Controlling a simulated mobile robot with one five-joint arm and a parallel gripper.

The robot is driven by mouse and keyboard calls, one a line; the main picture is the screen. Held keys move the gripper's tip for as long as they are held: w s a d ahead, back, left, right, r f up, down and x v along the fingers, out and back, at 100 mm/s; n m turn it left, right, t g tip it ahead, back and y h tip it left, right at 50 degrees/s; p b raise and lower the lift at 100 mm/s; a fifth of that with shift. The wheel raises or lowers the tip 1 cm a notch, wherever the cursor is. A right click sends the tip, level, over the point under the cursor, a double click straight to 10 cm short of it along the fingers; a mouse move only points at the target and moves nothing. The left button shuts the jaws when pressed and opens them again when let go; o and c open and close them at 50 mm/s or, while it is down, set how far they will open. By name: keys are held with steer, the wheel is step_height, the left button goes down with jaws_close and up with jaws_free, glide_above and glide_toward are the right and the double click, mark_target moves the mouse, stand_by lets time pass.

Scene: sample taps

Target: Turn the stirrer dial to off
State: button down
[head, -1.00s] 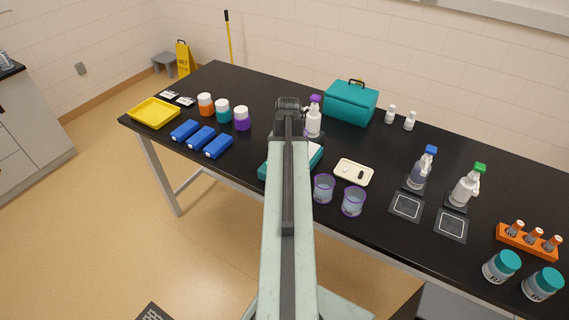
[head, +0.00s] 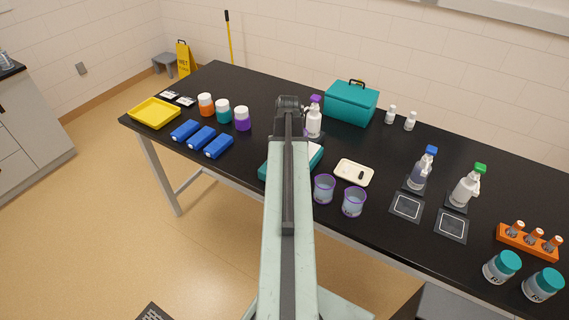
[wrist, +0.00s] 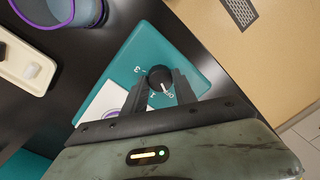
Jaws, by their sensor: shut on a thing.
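The stirrer is a teal box (wrist: 190,62) with a white plate on top, seen in the wrist view. In the head view, its teal edge (head: 268,168) shows beside my arm, which hides most of it. The black round dial (wrist: 159,76) sits on the teal face with white marks around it. A white line on the dial points toward the bottom of the wrist picture, near the marks there; I cannot tell exactly which mark it meets. My gripper (wrist: 160,86) is shut on the dial, one finger on each side. In the head view my arm hides the dial and the fingertips.
Two purple-rimmed beakers (head: 324,188) and a cream tray (head: 354,173) stand right of the stirrer. A purple-topped bottle (head: 314,121) stands just behind it. Blue boxes (head: 201,136) lie to the left. Bare black tabletop (head: 260,92) shows behind.

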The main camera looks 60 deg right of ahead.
steer(key=shift+a+n, duration=0.1)
steer(key=shift+n, duration=0.2)
steer(key=c, duration=1)
jaws_free()
steer(key=r+p, duration=0.8)
steer(key=shift+s+d, duration=0.15)
steer(key=shift+d, duration=0.1)
steer(key=shift+f, duration=0.1)
